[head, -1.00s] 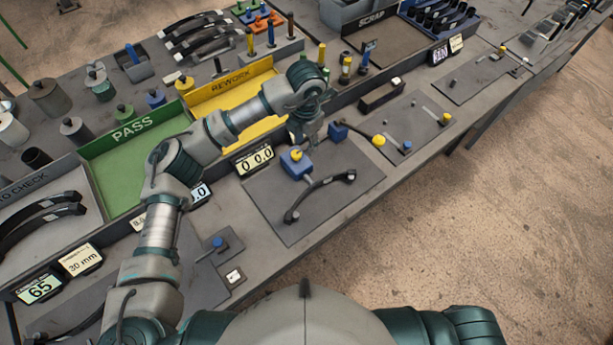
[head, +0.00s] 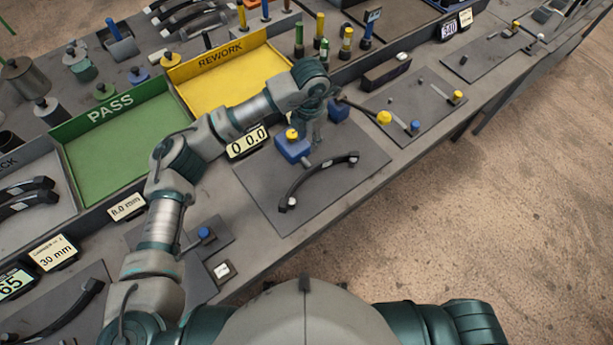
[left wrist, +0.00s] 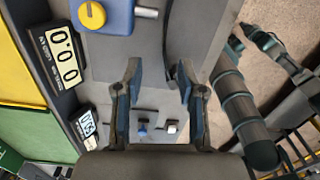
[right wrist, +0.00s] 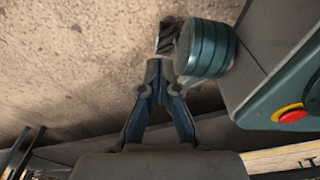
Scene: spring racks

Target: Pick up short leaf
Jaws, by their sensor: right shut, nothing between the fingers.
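A dark curved leaf (head: 325,178) with an eye at each end lies on a grey plate (head: 350,200) on the bench, in front of a blue block with a yellow knob (head: 291,148). My left gripper (head: 314,138) is above the plate beside the blue block, partly hidden by its own wrist. In the left wrist view, my left gripper (left wrist: 157,72) is open and empty. The leaf's dark edge (left wrist: 178,40) shows beyond its right finger. My right gripper (right wrist: 160,72) is shut and empty, off the bench over the floor.
A green PASS tray (head: 70,165) and a yellow REWORK tray (head: 265,52) stand behind my left arm. Another dark leaf (head: 70,318) lies at the lower left. A readout (head: 247,142) stands by the plate. Pegs and blocks crowd the back.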

